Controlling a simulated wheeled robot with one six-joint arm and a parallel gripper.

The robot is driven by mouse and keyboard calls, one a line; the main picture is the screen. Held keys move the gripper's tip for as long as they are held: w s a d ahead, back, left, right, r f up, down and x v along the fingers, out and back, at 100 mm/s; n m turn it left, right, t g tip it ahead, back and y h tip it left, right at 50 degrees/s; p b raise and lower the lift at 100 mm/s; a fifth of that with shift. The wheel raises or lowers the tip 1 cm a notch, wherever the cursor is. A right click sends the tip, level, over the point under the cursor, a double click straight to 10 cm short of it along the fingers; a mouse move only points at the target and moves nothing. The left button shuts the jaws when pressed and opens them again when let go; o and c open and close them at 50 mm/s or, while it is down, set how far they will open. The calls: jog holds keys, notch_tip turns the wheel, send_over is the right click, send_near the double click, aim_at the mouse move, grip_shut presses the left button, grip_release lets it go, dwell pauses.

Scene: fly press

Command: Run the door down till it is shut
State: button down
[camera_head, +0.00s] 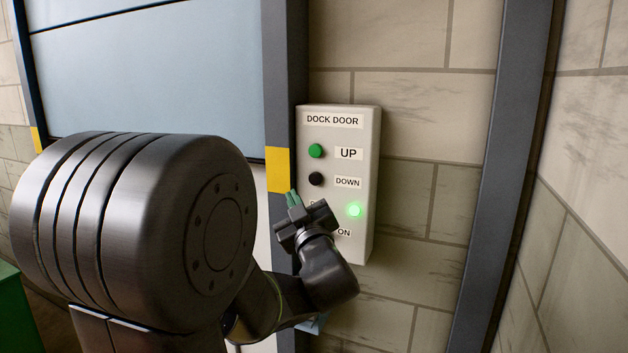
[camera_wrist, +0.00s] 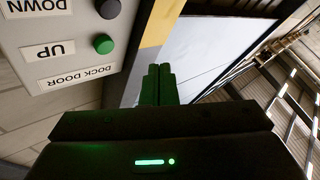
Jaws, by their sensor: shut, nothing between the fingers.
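The blue dock door (camera_head: 150,70) fills the upper left of the head view. Its lower edge shows beside the yellow mark, with a pale area below it, mostly hidden by my arm. The grey control box (camera_head: 362,225) is on the wall to the right, with a green UP button (camera_head: 316,151) and a black DOWN button (camera_head: 316,179). The black button also shows in the wrist view (camera_wrist: 108,9), as does the green one (camera_wrist: 103,43). My gripper (camera_head: 294,198) is shut and empty, its green fingertips just below and left of the DOWN button, seemingly apart from it.
A green lamp (camera_head: 354,210) glows on the box above the ON label. A label at the box's lower left is mostly hidden by my gripper. The dark door post (camera_head: 283,60) with a yellow mark (camera_head: 278,170) stands left of the box. Bare block wall lies right.

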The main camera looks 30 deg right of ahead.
aim_at(315, 179)
jog(key=shift+w+d+p, duration=0.45)
jog(key=shift+w+d, duration=1)
jog(key=shift+d, duration=0.25)
jog(key=shift+w+d+p, duration=0.45)
jog(key=shift+w+d, duration=0.95)
jog(key=shift+d, duration=0.3)
jog(key=shift+w+d, duration=0.1)
jog(key=shift+w+d+b, duration=0.2)
jog(key=shift+b, duration=0.1)
